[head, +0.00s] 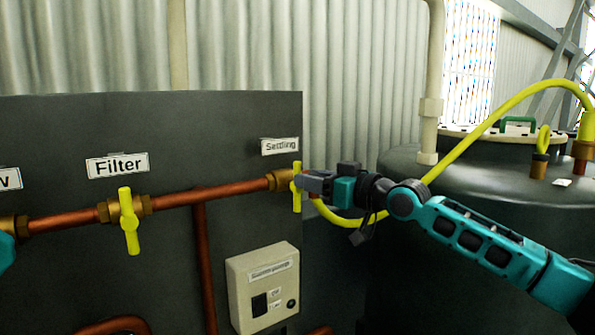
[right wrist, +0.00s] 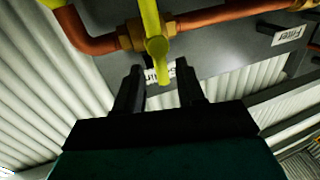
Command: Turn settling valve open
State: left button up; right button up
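The settling valve has a yellow handle (head: 297,187) that stands upright, across the horizontal copper pipe, under the "Settling" label (head: 279,146). My right gripper (head: 309,183) is right at this handle, coming in from the right. In the right wrist view the same yellow handle (right wrist: 152,25) lies just beyond the fingertips of my right gripper (right wrist: 158,68). Its hub lines up with the gap between them. The fingers are apart with nothing clamped; I cannot tell whether they touch the handle. Only a teal piece of my left arm shows at the left edge.
The filter valve (head: 129,221), also with an upright yellow handle, is on the same pipe (head: 215,193) to the left. A beige switch box (head: 262,288) is on the dark panel (head: 150,125) below. A dark tank (head: 475,175) with a yellow hose (head: 500,108) stands at right.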

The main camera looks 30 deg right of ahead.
aim_at(298, 211)
jog(key=shift+p+x, duration=0.3)
jog(key=shift+x, duration=1.85)
grip_shut()
